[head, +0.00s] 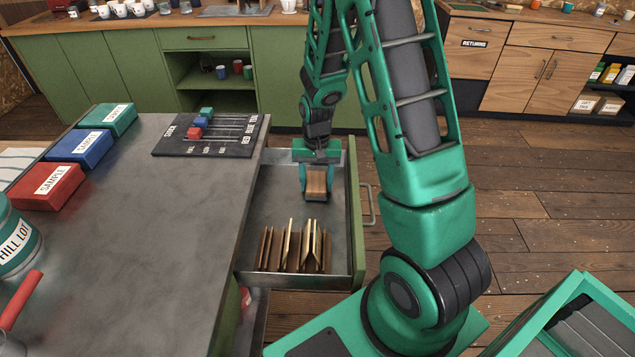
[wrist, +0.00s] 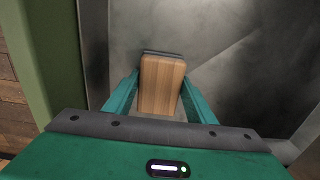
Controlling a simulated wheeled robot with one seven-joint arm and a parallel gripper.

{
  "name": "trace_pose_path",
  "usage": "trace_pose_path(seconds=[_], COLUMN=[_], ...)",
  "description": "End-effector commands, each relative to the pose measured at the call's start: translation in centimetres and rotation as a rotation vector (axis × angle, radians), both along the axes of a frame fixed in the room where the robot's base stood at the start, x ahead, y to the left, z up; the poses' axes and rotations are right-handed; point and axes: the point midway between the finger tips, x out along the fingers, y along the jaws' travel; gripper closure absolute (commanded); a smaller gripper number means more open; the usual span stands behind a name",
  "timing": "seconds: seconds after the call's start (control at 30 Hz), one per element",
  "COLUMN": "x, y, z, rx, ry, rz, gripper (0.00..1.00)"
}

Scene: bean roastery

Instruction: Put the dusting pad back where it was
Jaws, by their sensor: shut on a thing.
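My gripper (head: 315,192) is over the open drawer (head: 269,188) and shut on the dusting pad (head: 316,181), a block with a wooden face. In the wrist view the pad (wrist: 162,85) sits between the two green fingers, its wooden face towards the camera and a dark grey edge at its far end. The drawer's metal floor shows around it. In the head view the pad is inside the outline of the drawer, behind a group of thin upright brown pieces (head: 290,248). I cannot tell whether the pad touches the drawer floor.
The drawer's green front (head: 355,220) with its handle is on the right. The grey counter (head: 160,240) lies on the left, with red (head: 46,186), blue (head: 79,147) and teal (head: 109,119) sample boxes and a dark slider board (head: 208,136). The drawer floor left of the pad is bare.

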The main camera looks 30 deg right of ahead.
Motion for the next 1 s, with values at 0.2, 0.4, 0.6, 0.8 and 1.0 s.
trace_pose_path(seconds=[0.2,0.4,0.6,0.8,1.0], x=[0.0,0.0,0.0,0.0,0.1], y=[0.0,0.0,0.0,0.0,0.0], z=[-0.2,-0.4,-0.4,0.0,2.6], rx=[0.0,0.0,0.0,0.0,0.0], ry=[-0.001,0.0,0.0,-0.002,-0.005], rz=[0.0,0.0,0.0,0.0,0.001], gripper=[0.77,0.35,0.31,0.31,0.31])
